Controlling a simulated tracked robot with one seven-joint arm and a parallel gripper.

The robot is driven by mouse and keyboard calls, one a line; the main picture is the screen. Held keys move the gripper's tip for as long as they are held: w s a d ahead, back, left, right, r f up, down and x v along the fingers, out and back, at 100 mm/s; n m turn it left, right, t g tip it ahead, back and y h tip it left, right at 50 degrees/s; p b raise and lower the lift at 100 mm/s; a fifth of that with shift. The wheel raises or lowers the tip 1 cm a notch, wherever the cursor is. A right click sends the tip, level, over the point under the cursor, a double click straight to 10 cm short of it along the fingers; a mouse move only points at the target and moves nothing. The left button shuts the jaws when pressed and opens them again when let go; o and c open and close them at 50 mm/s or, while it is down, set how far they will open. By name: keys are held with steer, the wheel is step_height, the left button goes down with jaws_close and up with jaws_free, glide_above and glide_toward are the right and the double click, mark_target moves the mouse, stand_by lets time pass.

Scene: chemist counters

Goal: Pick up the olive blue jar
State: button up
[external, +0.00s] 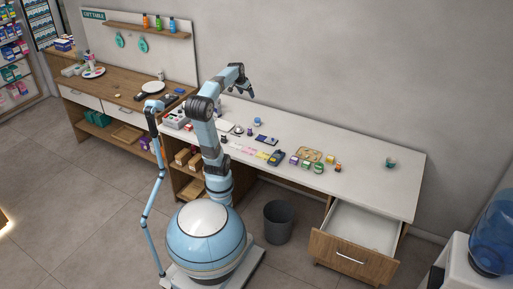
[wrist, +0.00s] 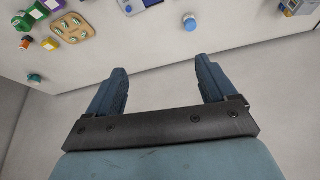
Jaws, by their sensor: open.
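My gripper (external: 249,92) is open and empty, held high above the back of the white counter (external: 365,185). In the wrist view its two fingers (wrist: 158,70) are apart with only wall and counter edge between them. A small blue jar (external: 257,121) stands near the counter's back edge, below my gripper. It also shows in the wrist view (wrist: 190,22), just beyond one fingertip. A small teal item (external: 390,162) stands alone at the counter's right end and shows at left in the wrist view (wrist: 34,78). I cannot tell for certain which is the olive blue jar.
A round-cornered tan board (external: 309,154) lies right of centre, with several small coloured jars and boxes around it. A dark device (external: 276,157) lies in front. Blue flat items (external: 265,140) lie mid-counter. An open drawer (external: 358,230) juts out at front right.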

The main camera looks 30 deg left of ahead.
steer(key=w+a+m+h, duration=0.2)
steer(key=w+a, duration=0.7)
steer(key=w, duration=0.3)
steer(key=w+a+m+h, duration=0.1)
steer(key=w+a+h, duration=0.1)
steer(key=w+a, duration=0.85)
steer(key=w+a+f+m+t+h, duration=0.1)
steer(key=w+a+f+t, duration=0.15)
steer(key=a, duration=0.75)
steer(key=w+a+f+t, duration=0.1)
steer(key=w+a+f, duration=0.15)
steer(key=a, duration=0.65)
steer(key=w+a+f+m+t+h, duration=0.1)
steer(key=w+a+t, duration=0.15)
steer(key=a, duration=0.75)
steer(key=shift+g, duration=0.4)
steer(key=f, duration=3)
steer(key=shift+w+d, duration=0.2)
steer(key=shift+x, duration=2.45)
steer(key=shift+c, duration=0.2)
steer(key=shift+r, duration=0.1)
steer(key=c, duration=1)
